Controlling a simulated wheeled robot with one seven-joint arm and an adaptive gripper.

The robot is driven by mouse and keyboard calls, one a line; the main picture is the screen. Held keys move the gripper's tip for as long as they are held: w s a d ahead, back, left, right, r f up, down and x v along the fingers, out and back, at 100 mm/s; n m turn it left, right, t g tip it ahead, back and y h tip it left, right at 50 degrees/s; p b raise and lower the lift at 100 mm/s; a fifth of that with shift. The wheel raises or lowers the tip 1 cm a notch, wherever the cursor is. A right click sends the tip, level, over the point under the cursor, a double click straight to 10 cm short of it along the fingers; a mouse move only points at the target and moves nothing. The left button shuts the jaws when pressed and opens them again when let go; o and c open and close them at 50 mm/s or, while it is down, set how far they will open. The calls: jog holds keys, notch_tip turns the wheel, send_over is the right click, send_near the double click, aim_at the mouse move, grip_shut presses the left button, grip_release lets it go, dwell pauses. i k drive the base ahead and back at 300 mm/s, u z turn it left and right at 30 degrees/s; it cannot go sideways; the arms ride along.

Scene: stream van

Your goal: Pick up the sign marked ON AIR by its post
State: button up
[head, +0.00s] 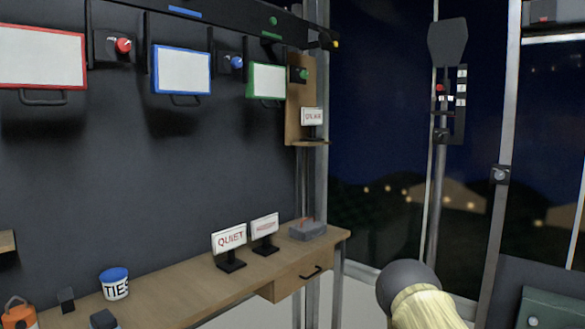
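A small white sign (312,116) with red lettering that seems to read ON AIR stands upright on a little wooden wall shelf (309,143), right of centre. Its short dark post (312,132) shows below the panel. On the desk stand two similar signs on dark posts and bases: one marked QUIET (229,239), and one beside it (265,226) whose red text is too small to read surely. My gripper is not in view, and nothing is seen touching the signs.
A wooden desk (190,278) holds a TIES tub (115,284) and a grey block (307,230). Framed white panels with red, blue and green borders hang above. A dark dome with a pale yellow part (425,305), unidentified, fills the bottom right of centre. Windows lie at right.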

aim_at(312, 117)
jog(key=z, duration=1.1)
jog(key=i, duration=2)
jog(key=u, duration=0.4)
